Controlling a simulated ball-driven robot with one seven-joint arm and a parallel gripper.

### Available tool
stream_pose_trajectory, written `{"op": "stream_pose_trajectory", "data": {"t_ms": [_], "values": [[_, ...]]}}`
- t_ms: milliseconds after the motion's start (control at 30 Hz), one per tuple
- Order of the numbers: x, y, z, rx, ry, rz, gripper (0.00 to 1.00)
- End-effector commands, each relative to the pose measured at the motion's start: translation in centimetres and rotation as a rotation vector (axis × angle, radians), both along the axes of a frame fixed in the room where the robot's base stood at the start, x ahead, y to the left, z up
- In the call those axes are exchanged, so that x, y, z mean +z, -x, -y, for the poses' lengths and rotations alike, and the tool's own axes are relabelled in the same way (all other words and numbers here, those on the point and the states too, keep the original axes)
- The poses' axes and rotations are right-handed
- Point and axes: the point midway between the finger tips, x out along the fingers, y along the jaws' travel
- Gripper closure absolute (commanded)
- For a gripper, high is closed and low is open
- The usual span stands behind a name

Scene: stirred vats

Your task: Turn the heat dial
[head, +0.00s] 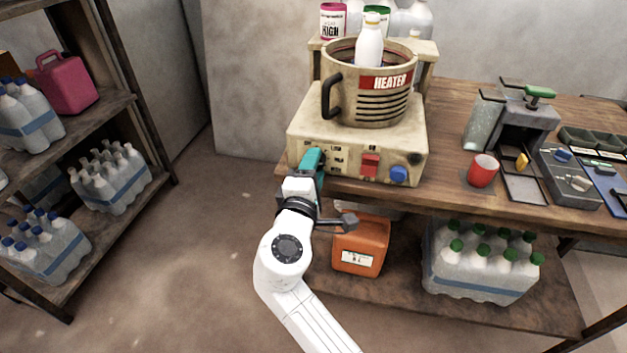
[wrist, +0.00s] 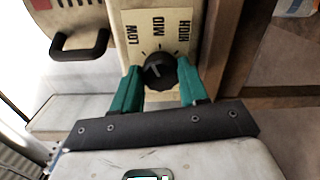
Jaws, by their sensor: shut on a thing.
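The heat dial (wrist: 160,71) is a dark round knob on the heater's beige front panel, in the wrist view. A label (wrist: 158,22) marked LOW, MID and HIGH is beside it. A pale mark shows on the knob's left part; its exact setting is hard to tell. My gripper (wrist: 159,82) has its two teal fingers on either side of the dial and is shut on it. In the head view my gripper (head: 313,158) is at the left end of the front of the heater (head: 308,127) and hides the dial.
A red switch (head: 370,164) and a blue knob (head: 398,174) are farther right on the panel. A pot marked HEATER (head: 345,94) with a black handle holds a white bottle (head: 370,42). A red cup (head: 483,170) stands right on the table. An orange canister (head: 361,244) is below.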

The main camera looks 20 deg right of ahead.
Motion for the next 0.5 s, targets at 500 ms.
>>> {"op": "stream_pose_trajectory", "data": {"t_ms": [500], "values": [[-0.56,0.05,0.0,-0.001,-0.279,0.201,0.87]]}}
